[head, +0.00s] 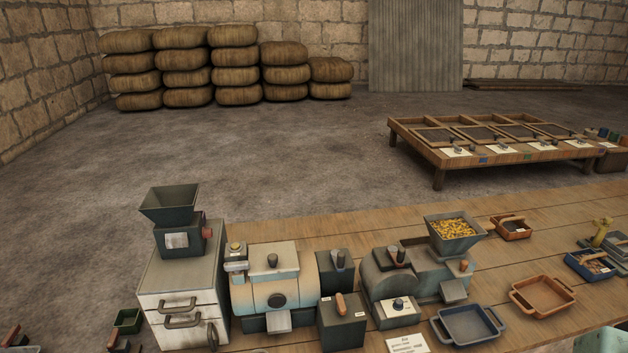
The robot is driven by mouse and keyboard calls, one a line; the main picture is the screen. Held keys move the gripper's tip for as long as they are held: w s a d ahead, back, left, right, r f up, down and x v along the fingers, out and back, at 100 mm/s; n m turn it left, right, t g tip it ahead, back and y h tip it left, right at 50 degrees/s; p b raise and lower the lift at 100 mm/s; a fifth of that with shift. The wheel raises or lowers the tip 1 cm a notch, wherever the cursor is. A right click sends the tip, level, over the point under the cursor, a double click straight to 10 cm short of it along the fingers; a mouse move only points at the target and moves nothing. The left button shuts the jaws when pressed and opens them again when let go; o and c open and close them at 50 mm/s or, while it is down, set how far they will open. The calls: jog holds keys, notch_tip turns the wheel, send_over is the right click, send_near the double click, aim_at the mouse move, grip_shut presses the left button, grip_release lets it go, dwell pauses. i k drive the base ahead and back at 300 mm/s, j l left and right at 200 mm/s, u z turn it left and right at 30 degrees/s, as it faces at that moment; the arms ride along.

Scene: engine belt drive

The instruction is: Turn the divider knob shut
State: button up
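I cannot tell for sure which knob is the divider knob. A dark knob on a white plate (398,304) sits at the front of the grey mill (378,287) with the hopper. A round dark knob (277,300) sits on the front of the pale blue and cream machine (250,295). A wooden handle (341,303) stands tilted on a dark box (328,335) between the two machines. Labels there are too small to read. My gripper is not in view.
A hopper (455,239) of yellow grain tops the grey mill. A blue tray (468,324) and an orange tray (543,296) lie to its right on the wooden bench (390,236). A cabinet (180,283) stands left. Stacked sacks (232,55) line the back wall; the floor between is clear.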

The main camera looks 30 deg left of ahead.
aim_at(207, 233)
jog(key=u, duration=2.2)
jog(key=i, duration=0.1)
